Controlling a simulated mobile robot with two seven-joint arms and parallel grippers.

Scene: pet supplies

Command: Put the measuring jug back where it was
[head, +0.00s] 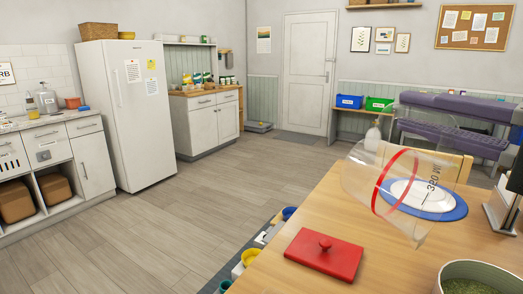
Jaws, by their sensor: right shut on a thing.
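The exact grip is hard to make out through the clear wall. My left gripper is not in view.
A red lid with a knob (325,251) lies on the table. A blue-rimmed white disc (455,210) is partly behind the jug. A bowl of green bits (480,272) stands at the lower right. Blue (349,102) and green bins (378,104) stand behind. The left floor is clear.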

